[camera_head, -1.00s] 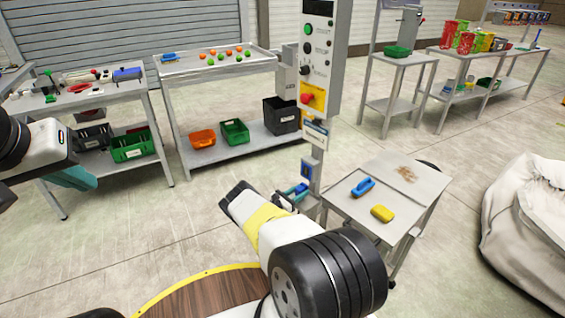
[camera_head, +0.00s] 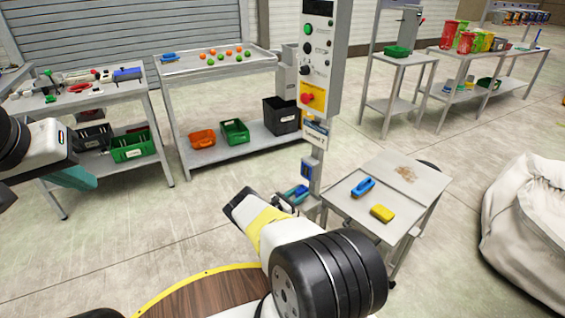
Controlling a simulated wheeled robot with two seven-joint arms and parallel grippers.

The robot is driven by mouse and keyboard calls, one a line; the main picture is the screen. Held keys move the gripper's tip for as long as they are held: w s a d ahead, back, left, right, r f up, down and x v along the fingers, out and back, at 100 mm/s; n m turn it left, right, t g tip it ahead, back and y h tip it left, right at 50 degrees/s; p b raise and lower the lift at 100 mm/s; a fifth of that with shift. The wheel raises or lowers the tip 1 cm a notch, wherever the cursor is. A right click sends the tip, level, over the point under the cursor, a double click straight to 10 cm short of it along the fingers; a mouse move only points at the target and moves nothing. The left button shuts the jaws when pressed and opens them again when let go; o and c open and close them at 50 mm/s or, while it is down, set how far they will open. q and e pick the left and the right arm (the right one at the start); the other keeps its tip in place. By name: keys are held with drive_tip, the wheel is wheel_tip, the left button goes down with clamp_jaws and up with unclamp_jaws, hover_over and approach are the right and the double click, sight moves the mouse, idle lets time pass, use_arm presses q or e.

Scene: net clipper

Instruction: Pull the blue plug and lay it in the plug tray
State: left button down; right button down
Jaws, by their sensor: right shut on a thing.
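A grey control post (camera_head: 320,75) carries buttons and a red stop knob on yellow. A blue fitting (camera_head: 307,169) sits low on the post. I cannot tell whether the plug is in or out of a socket. My left gripper (camera_head: 75,178) hangs at the left, away from the post, its opening unclear. I cannot pick out the plug tray with certainty.
A small steel table (camera_head: 345,212) right of the post holds a blue brush (camera_head: 363,187) and a yellow sponge (camera_head: 382,213). Benches with bins stand behind. A white sack (camera_head: 525,215) is at the right. The floor between my grippers is clear.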

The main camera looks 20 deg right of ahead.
drive_tip(key=shift+f, duration=0.85)
idle(0.7)
drive_tip(key=c, duration=0.9)
unclamp_jaws()
drive_tip(key=shift+o, duration=0.2)
drive_tip(key=v, duration=1.7)
drive_tip(key=shift+d+r, duration=0.1)
drive_tip(key=shift+d, duration=0.05)
